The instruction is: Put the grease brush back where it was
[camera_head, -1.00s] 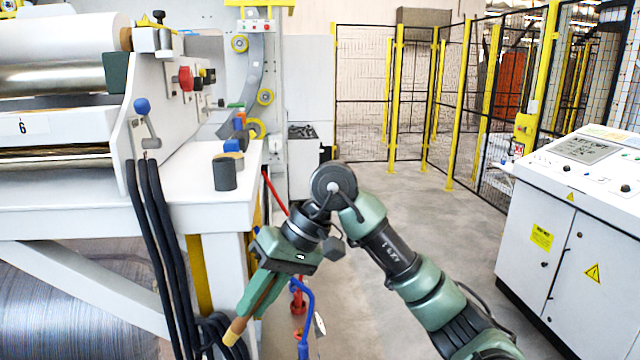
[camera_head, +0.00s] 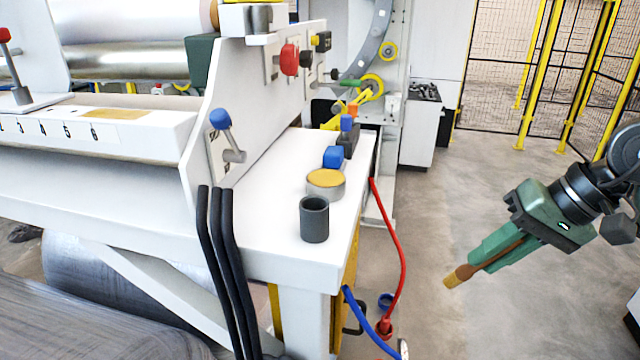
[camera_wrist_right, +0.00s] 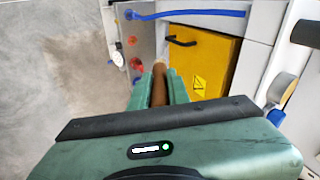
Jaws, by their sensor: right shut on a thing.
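The grease brush (camera_head: 462,274) has a brown handle and a pale yellowish tip. My right gripper (camera_head: 492,252) is shut on its handle and holds it in the air, tilted with the tip down and left, to the right of the white bench. In the right wrist view the brush (camera_wrist_right: 159,84) lies between the fingers (camera_wrist_right: 160,92), its tip pointing away. A dark open cup (camera_head: 314,220) stands upright near the bench's front right corner and looks empty. Beside it is a round tin (camera_head: 325,184) with a yellow top. My left gripper is not in view.
The white bench (camera_head: 270,250) carries a blue object (camera_head: 335,157) behind the tin. Black hoses (camera_head: 222,270) hang at its front; a red hose (camera_head: 396,250) and a blue hose (camera_head: 370,328) run beside it.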

